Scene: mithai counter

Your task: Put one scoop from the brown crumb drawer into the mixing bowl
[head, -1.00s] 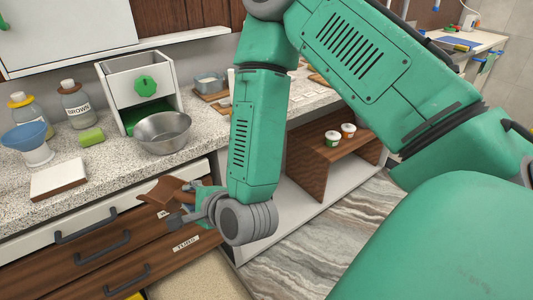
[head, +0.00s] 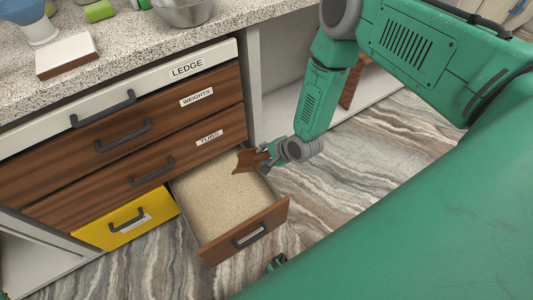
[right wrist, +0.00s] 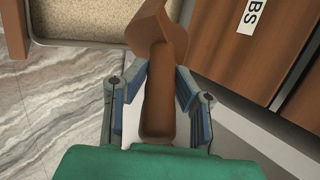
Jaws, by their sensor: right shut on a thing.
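The brown scoop (head: 248,160) is held in my right gripper (head: 272,153). In the right wrist view the fingers (right wrist: 160,98) are shut around the handle of the scoop (right wrist: 161,80). The scoop is at the back right corner of an open drawer with a brown front (head: 240,236), filled with pale beige crumbs; its edge also shows in the right wrist view (right wrist: 38,40). I cannot tell the scoop's height over the crumbs or whether it holds any. The metal mixing bowl (head: 186,14) stands on the counter, cut off at the top edge.
A yellow drawer (head: 125,217) is shut beside the open one. Shut drawers labelled LEDGE, WEIGHTS (head: 120,125) and TUBS (head: 140,170) lie above. A white-topped block (head: 67,54) sits on the speckled counter. The marbled floor (head: 380,160) right of the drawer is clear.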

